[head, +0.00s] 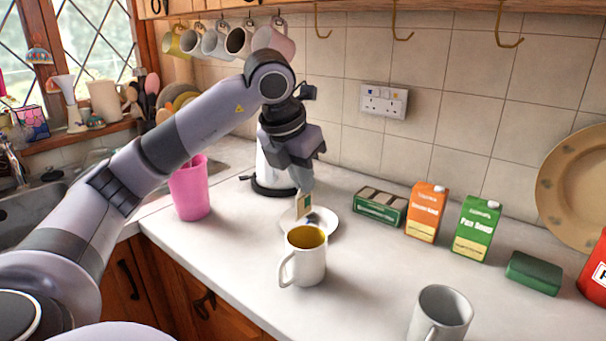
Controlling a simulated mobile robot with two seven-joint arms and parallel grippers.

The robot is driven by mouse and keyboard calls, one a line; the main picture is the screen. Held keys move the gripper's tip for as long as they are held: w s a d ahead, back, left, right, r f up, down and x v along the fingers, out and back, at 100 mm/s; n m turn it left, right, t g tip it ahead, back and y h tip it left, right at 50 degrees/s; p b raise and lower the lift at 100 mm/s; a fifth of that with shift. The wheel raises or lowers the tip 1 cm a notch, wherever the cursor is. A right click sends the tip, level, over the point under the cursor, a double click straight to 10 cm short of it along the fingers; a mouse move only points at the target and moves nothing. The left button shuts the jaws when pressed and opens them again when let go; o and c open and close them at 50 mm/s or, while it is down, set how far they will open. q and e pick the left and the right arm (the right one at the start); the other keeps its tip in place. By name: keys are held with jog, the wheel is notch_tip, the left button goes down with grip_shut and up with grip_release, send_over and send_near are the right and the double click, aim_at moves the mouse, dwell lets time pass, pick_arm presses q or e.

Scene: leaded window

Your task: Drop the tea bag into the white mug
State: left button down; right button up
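The white mug (303,260) stands upright on the counter, its handle to the left and a yellow-brown surface inside. Behind it is a white saucer (326,222). My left gripper (302,188) points down above the saucer, behind the mug. My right gripper is not in view.
A light grey mug (441,313) stands front right. A pink cup (190,190) is at left. A green box (380,205), two cartons (426,212) and a dark green block (533,272) line the back right. Several mugs hang above. The counter between the two mugs is clear.

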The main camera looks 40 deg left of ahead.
pick_arm(q)
jog(key=shift+f, duration=0.25)
jog(key=c, duration=1.3)
grip_release()
jog(key=v, duration=0.7)
jog(key=shift+p, duration=0.3)
